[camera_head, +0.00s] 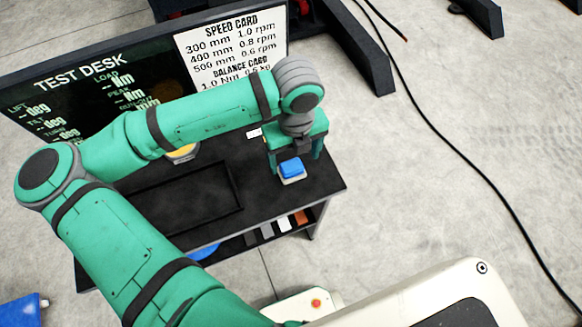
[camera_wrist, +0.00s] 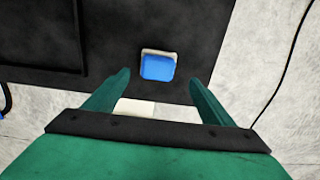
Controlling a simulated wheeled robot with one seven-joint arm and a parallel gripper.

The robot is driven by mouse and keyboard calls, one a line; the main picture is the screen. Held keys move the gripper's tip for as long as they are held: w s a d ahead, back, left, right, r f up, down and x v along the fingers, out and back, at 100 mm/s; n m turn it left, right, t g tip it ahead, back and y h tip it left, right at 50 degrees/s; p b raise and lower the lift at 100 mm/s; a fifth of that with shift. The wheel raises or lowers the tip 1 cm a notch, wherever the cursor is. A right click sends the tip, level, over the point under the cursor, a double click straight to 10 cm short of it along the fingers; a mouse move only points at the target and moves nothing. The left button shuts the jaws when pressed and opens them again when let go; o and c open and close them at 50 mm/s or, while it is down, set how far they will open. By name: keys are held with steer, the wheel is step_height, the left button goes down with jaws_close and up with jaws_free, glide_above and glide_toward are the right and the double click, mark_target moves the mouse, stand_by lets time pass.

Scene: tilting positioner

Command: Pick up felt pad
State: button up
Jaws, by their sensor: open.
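A small blue pad (camera_head: 291,167) with rounded corners, which I take for the felt pad, lies on a whitish piece (camera_head: 293,179) near the right end of the black desk. In the wrist view the blue pad (camera_wrist: 158,67) shows between the fingertips, with the edge of the whitish piece (camera_wrist: 160,51) beyond it. My gripper (camera_head: 294,158) is open and points down over the pad, one green finger on each side. In the wrist view both fingers of my gripper (camera_wrist: 160,78) stand clear of the pad, with nothing held. The height gap is hard to tell.
The black desk (camera_head: 325,180) has a recessed rectangle (camera_head: 190,200) at its middle and a yellow round thing (camera_head: 183,153) behind my arm. A small white card (camera_head: 254,133) lies behind the gripper. A lower shelf holds several small pieces (camera_head: 283,224). A display board (camera_head: 90,85) stands behind.

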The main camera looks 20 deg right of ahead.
mark_target(292, 166)
steer(key=f, duration=0.5)
steer(key=shift+w+a+f, duration=0.1)
steer(key=shift+w+a, duration=0.15)
steer(key=shift+w, duration=0.05)
steer(key=shift+f, duration=0.45)
steer(key=c, duration=1.2)
